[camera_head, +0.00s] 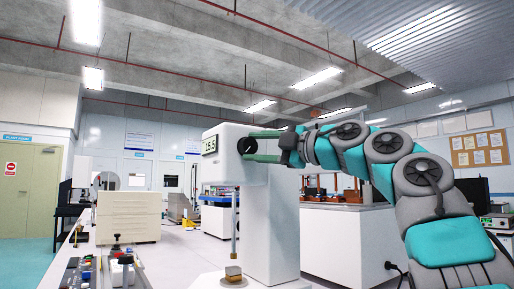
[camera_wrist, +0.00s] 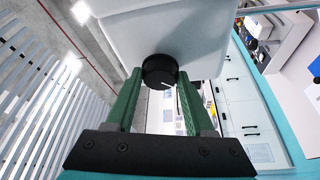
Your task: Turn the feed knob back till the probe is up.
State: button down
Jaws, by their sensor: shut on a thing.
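The insertion tester (camera_head: 270,200) is a tall white machine with a small display (camera_head: 210,145) on its head; its digits are too small to read surely. The black feed knob (camera_wrist: 158,71) is on the head and carries a white mark pointing to the lower right in the wrist view. My gripper (camera_head: 250,146) has its green fingers shut on the knob, one on each side.
A bench at the left holds a cream drawer cabinet (camera_head: 128,217) and small parts (camera_head: 122,262). The space around the probe looks clear.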

jog(key=shift+a, duration=0.1)
dwell(0.3)
jog(key=shift+c, duration=1.3)
grip_release()
jog(key=r+b+v, duration=0.1)
jog(key=v, duration=0.7)
jog(key=shift+f+b, duration=0.35)
jog(key=shift+f, duration=0.1)
